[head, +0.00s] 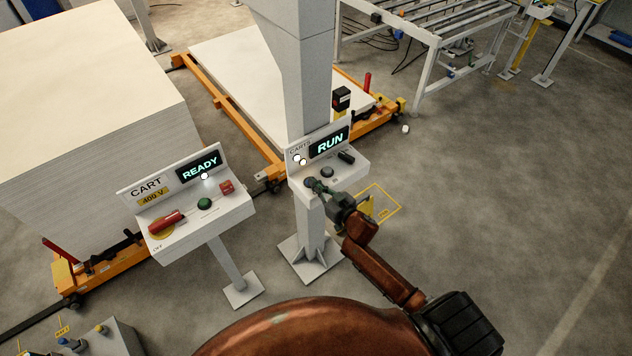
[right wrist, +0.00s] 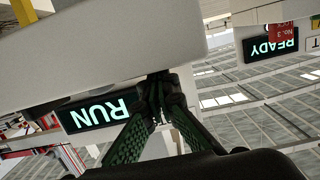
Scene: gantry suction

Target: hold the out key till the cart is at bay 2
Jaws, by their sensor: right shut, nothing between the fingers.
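The column's control box (head: 338,177) is labelled CARTS and its display (head: 329,143) reads RUN; the display also shows upside down in the right wrist view (right wrist: 101,113). Two lamps above its deck are lit white. A dark key (head: 346,157) sits on the right of the deck. My right gripper (head: 314,185) is shut and empty, its tips at the deck's left end, over or against a dark key there; contact cannot be told. One orange-framed cart (head: 222,103) carries white sheet behind the column. My left gripper is out of view.
A second box (head: 195,211) at the left reads CART, 400 V, READY, with a red handle and green button. A tall sheet stack (head: 85,90) stands behind it on an orange cart. A roller conveyor (head: 437,45) is at the back. Floor at the right is clear.

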